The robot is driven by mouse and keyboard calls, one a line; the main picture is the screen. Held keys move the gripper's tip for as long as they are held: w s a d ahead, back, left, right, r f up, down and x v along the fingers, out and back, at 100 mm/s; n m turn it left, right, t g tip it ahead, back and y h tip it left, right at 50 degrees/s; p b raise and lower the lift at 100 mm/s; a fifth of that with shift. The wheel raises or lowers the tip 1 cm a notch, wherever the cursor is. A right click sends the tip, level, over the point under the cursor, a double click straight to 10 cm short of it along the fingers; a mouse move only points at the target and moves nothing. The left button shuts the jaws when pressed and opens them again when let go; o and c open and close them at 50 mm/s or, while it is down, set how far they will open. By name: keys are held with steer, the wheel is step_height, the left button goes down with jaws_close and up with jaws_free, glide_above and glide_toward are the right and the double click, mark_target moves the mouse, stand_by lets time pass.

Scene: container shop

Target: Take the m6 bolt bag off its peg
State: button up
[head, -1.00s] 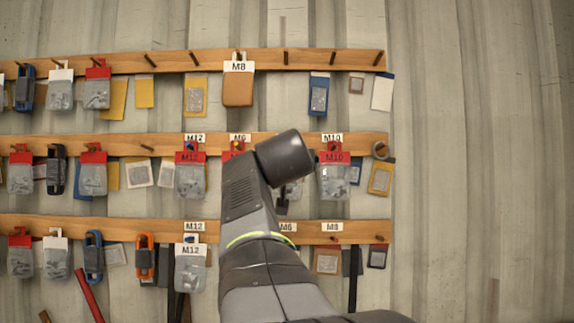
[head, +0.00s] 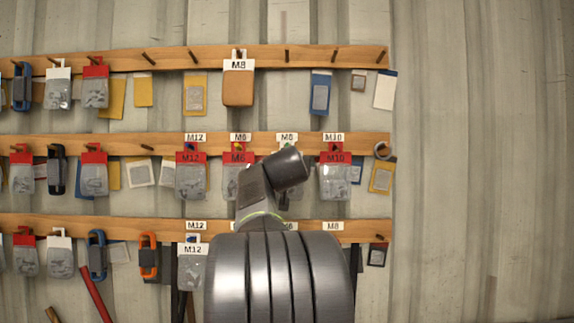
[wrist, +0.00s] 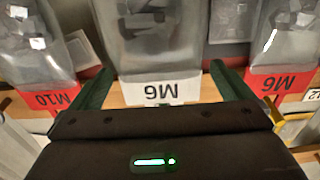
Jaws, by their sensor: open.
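A clear bag with a white M6 header (wrist: 152,40) hangs in the middle of the wrist view, which shows the wall upside down. My gripper (wrist: 160,70) is open, with one dark green finger on each side of this bag; I cannot tell whether they touch it. In the head view my arm hides most of this bag and my fingertips. A second M6 bag, with a red header (head: 238,158), hangs left of my arm. It also shows at the right of the wrist view (wrist: 285,45).
A red-headed M10 bag (head: 334,177) hangs close on the right and a red-headed M12 bag (head: 190,177) further left. Wooden peg rails (head: 150,226) run above and below. A brown M8 pouch (head: 238,90) hangs above. The wall right of the rails is bare.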

steer(key=shift+c, duration=0.4)
steer(key=c, duration=0.9)
steer(key=shift+r, duration=0.4)
steer(key=shift+s, duration=0.1)
steer(key=shift+s+r+b, duration=0.2)
steer(key=shift+s+b, duration=0.55)
steer(key=shift+s, duration=1.45)
steer(key=shift+s+b, duration=1.15)
steer(key=shift+s, duration=1.35)
